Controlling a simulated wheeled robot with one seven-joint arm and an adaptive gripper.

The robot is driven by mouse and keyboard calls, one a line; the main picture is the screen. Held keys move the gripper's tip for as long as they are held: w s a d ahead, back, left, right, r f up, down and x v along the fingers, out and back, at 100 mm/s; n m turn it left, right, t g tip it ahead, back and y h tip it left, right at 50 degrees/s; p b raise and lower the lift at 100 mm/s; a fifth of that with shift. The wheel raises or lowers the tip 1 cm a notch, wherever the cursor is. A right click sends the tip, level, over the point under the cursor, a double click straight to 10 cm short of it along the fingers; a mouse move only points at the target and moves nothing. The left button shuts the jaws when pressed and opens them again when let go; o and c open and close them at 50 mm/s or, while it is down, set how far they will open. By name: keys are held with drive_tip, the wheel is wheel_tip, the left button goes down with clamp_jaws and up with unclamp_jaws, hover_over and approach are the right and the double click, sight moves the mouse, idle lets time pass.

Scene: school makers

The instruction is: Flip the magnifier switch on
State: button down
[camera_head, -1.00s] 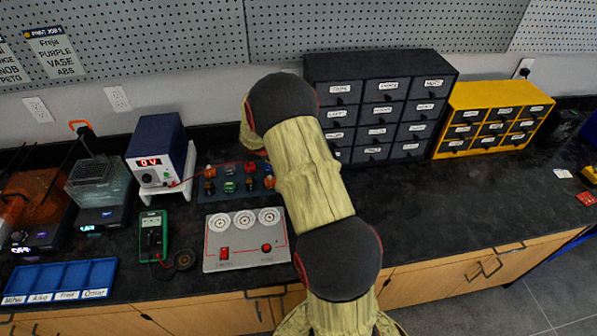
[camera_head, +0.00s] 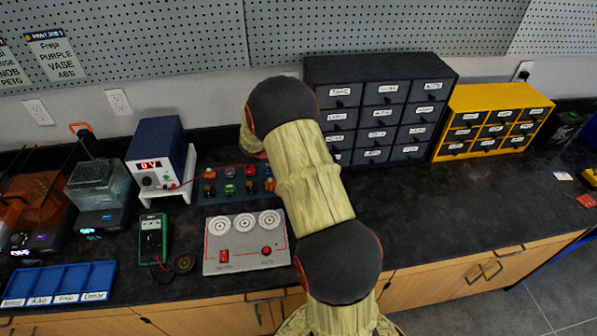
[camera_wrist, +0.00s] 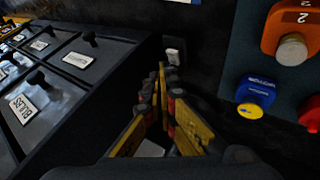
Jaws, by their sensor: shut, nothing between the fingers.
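My gripper (camera_wrist: 162,75) shows in the wrist view with its yellow and black fingers together and nothing between them. Just beyond the fingertips is a small pale piece with a dark part (camera_wrist: 175,52); I cannot tell whether it is the magnifier switch. The fingertips look close to it, but contact cannot be judged. No magnifier can be made out for certain in either view. In the head view my arm hides the gripper and the spot it reaches, left of the black drawer cabinet (camera_head: 381,110).
The black cabinet stands close left of my gripper in the wrist view (camera_wrist: 60,75). A board with coloured components (camera_head: 240,185) lies close on the other side. A grey panel (camera_head: 246,242), a multimeter (camera_head: 152,238) and a power supply (camera_head: 158,152) stand left.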

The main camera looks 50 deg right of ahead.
drive_tip(key=shift+s+f+b, duration=0.1)
drive_tip(key=shift+f+b, duration=0.6)
drive_tip(key=shift+b, duration=0.65)
idle(0.8)
drive_tip(key=shift+r, duration=0.15)
drive_tip(key=shift+r, duration=0.6)
drive_tip(key=shift+w+d+r+p, duration=0.15)
drive_tip(key=shift+r+p, duration=0.4)
drive_tip(key=shift+r, duration=0.7)
drive_tip(key=shift+w+d+r+p, duration=0.15)
drive_tip(key=shift+r+p, duration=0.35)
drive_tip(key=shift+r, duration=0.75)
drive_tip(key=shift+a, duration=0.1)
